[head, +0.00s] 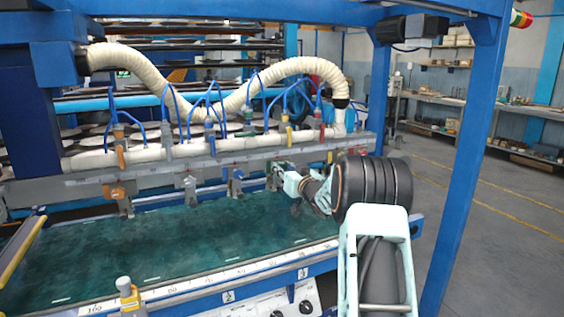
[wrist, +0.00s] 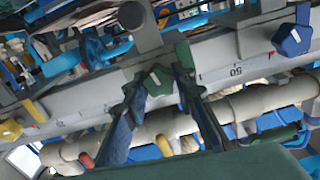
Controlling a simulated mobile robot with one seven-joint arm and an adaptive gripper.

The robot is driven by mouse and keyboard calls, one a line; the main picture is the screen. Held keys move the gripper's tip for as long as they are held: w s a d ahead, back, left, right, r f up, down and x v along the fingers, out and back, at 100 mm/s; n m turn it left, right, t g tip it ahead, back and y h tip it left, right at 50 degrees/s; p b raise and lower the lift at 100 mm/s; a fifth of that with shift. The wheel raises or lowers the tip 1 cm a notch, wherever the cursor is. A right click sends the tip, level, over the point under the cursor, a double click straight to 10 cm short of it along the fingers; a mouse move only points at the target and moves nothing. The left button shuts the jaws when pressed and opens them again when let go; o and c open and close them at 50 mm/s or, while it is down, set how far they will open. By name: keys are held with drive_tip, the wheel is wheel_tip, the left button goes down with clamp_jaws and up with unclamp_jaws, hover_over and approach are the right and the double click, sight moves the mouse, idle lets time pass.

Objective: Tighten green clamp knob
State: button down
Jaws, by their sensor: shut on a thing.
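The green clamp knob (wrist: 157,81) shows in the wrist view as a faceted green knob with a pale pointer mark, on the grey rail beside the "50" scale. My gripper (wrist: 160,88) reaches it with one finger on either side, and the jaws are shut on it. In the head view my gripper (head: 279,172) is at the front of the grey rail, right of the blue knob, and the clamp knob is largely hidden there by the gripper.
A blue clamp knob (wrist: 292,40) is on the same rail in the wrist view. Orange (head: 118,190) and grey (head: 190,182) clamps stand further left in the head view. White hoses (head: 310,66) run above. A blue post (head: 468,150) stands right of my arm.

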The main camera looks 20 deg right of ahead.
drive_tip(key=m+p, duration=0.3)
drive_tip(key=m, duration=0.1)
drive_tip(key=shift+d+r+m, duration=0.1)
drive_tip(key=shift+m, duration=0.3)
drive_tip(key=m+p, duration=0.3)
drive_tip(key=m, duration=0.2)
drive_tip(key=m+p, duration=0.1)
drive_tip(key=m, duration=0.2)
drive_tip(key=m+p, duration=0.1)
drive_tip(key=m, duration=0.1)
drive_tip(key=shift+f+m, duration=0.2)
drive_tip(key=shift+m, duration=0.2)
drive_tip(key=shift+f+m, duration=0.1)
drive_tip(key=shift+m, duration=2.2)
drive_tip(key=c, duration=1.6)
unclamp_jaws()
drive_tip(key=shift+s, duration=0.1)
drive_tip(key=s, duration=1.2)
drive_tip(key=shift+d, duration=0.2)
